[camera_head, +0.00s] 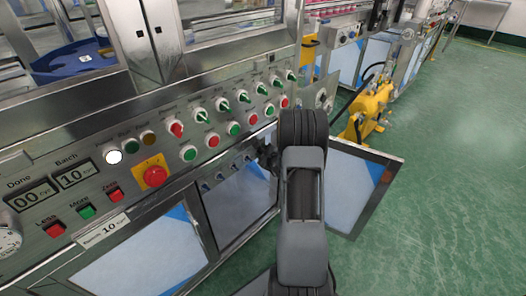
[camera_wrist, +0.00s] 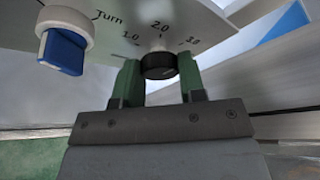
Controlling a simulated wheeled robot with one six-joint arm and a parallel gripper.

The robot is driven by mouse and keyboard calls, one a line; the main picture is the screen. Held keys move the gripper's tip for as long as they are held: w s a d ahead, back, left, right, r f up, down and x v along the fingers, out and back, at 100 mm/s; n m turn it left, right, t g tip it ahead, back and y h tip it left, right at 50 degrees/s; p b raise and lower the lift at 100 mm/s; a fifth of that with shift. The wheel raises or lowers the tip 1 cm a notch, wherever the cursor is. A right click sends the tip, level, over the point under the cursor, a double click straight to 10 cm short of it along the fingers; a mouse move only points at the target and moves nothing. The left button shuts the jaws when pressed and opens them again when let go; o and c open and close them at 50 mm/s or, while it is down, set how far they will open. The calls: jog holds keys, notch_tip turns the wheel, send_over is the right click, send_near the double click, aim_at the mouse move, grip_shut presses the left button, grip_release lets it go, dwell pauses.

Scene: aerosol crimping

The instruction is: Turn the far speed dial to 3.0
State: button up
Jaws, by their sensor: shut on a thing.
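The speed dial is a small black round knob (camera_wrist: 159,66) on a grey panel (camera_wrist: 190,22), under a printed scale reading 1.0, 2.0 and 3.0. My gripper (camera_wrist: 160,78) has its two green fingers on either side of the knob, shut on it. A faint light mark shows on the knob, but I cannot read its setting with certainty. In the head view, my arm hides the dial and the fingertips.
A blue selector (camera_wrist: 62,52) on a white collar sits left of the dial. The head view shows a panel of buttons and green switches, a red emergency stop (camera_head: 155,176), an open cabinet door (camera_head: 352,190) and a yellow machine (camera_head: 371,112).

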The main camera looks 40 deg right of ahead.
jog(key=shift+r+m+g+y+p, duration=0.1)
jog(key=shift+m+g+y+p, duration=0.4)
jog(key=shift+m+y+p, duration=0.65)
jog(key=shift+m, duration=0.45)
jog(key=o, duration=0.9)
jog(key=shift+d, duration=0.1)
jog(key=shift+h, duration=0.25)
